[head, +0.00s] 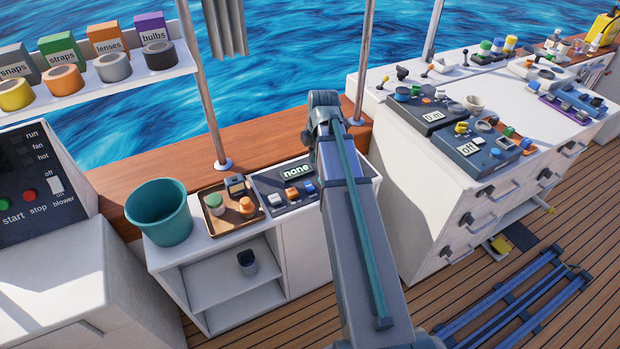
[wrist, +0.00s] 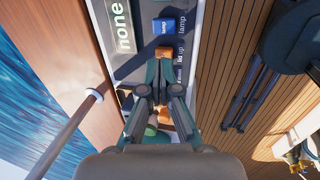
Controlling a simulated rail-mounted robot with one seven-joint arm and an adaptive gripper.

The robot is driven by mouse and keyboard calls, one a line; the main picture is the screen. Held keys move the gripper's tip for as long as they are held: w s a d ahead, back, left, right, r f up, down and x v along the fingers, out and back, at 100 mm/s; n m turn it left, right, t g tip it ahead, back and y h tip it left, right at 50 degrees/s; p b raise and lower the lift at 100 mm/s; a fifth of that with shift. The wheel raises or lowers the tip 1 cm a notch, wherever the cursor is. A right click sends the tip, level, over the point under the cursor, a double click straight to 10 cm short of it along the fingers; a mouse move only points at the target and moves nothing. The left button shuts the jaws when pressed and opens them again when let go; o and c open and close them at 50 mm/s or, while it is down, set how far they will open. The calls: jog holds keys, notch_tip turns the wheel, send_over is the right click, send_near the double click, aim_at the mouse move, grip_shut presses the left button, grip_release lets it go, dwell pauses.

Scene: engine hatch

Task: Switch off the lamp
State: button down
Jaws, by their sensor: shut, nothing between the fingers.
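The dark control panel (head: 268,184) has a small display (head: 296,170) reading "none" and a row of switches. In the wrist view, a blue switch (wrist: 164,26) stands beside the printed word "lamp". An orange switch (wrist: 164,52) sits below it, beside a label that seems to read "lid up". My gripper (wrist: 160,64) is shut and empty over the panel, its tips just below the orange switch in the picture. I cannot tell whether they touch the panel. My fingers hide the lower part of the row. In the head view my gripper is not visible.
A brown tray (head: 212,226) with small items lies left of the panel, and a teal bucket (head: 160,208) stands farther left. A metal pole (head: 205,85) rises behind them. A white drawer cabinet (head: 425,165) stands to the right, beyond my arm.

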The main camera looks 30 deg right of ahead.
aim_at(308, 183)
jog(key=shift+f, duration=0.1)
jog(key=p+x, duration=0.4)
jog(key=x, duration=1)
jog(key=shift+w+a, duration=0.1)
